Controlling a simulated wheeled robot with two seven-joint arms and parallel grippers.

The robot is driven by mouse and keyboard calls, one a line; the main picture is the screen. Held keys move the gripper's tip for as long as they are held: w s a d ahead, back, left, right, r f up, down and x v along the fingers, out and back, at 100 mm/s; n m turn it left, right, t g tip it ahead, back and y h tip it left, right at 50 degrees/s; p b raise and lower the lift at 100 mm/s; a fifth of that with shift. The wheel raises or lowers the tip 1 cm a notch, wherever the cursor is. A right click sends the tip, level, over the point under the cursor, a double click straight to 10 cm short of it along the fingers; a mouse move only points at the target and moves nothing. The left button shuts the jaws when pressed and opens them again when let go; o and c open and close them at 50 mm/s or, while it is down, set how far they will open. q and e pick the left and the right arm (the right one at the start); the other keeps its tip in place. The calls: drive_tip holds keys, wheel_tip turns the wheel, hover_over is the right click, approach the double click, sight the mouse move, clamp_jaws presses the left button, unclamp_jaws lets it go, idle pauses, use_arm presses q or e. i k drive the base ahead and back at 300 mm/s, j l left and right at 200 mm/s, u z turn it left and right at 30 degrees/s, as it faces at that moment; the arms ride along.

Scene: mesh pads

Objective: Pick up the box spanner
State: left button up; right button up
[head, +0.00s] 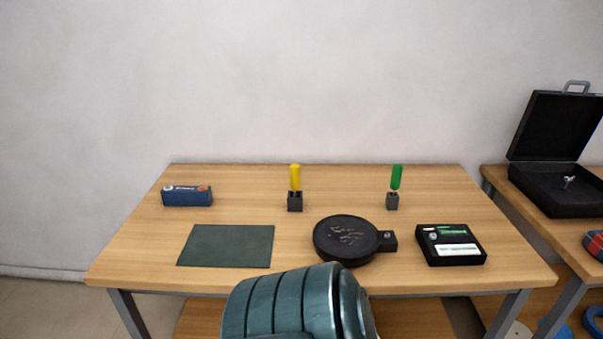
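Two upright handled tools stand on the wooden table. One has a yellow handle (295,177) and stands in a small dark holder (295,202). The other has a green handle (397,177) and stands in a similar dark holder (392,202). The lower ends of both are hidden in the holders, so I cannot tell which, if either, is the box spanner. A black tray (426,255) at the right holds a green-and-white item, a white strip and a small metal piece. Neither of my grippers is in view.
A blue box (188,197) lies at the left on the table (130,245), with a dark green pad (226,246) in front. A round black dish (328,248) sits right of centre. An open black case (560,203) stands on the right-hand table. Room between the two holders is clear.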

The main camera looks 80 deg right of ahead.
sight(295, 168)
drive_tip(key=z, duration=3.1)
drive_tip(key=i+z, duration=0.25)
drive_tip(key=i, duration=0.35)
